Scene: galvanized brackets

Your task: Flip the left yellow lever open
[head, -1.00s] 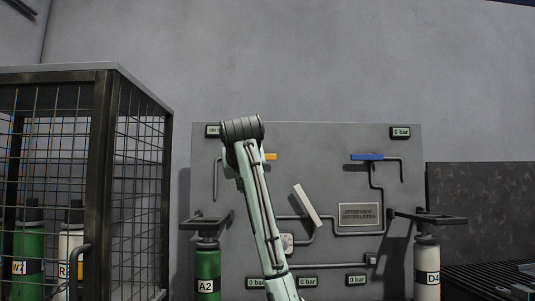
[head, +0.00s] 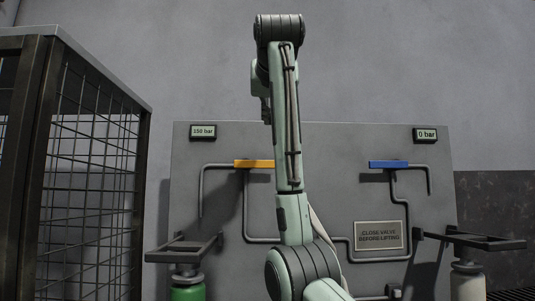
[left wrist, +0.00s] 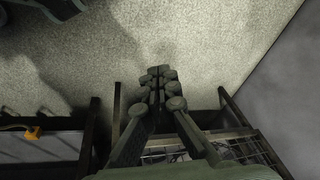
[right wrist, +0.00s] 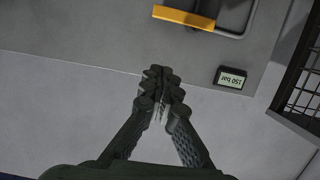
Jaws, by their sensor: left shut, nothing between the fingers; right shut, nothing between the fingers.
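The left yellow lever (head: 252,163) lies horizontal on the upper left of the grey panel, at the top of a pipe. Its right end reaches the edge of my right arm in the head view. The lever also shows at the top of the right wrist view (right wrist: 183,17). My right gripper (head: 266,118) is small and mostly hidden by its arm, above the lever in the head view. In the right wrist view the right gripper (right wrist: 163,75) is shut and empty, apart from the lever. My left gripper (left wrist: 157,76) is shut and empty, pointing over the floor.
A display reading 150 bar (head: 203,132) is at the panel's upper left; one reading 0 bar (head: 426,135) is at the right. A blue lever (head: 388,164) is horizontal. A sign (head: 378,235) is below it. A wire cage (head: 92,170) stands left. Bottles stand below both panel sides.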

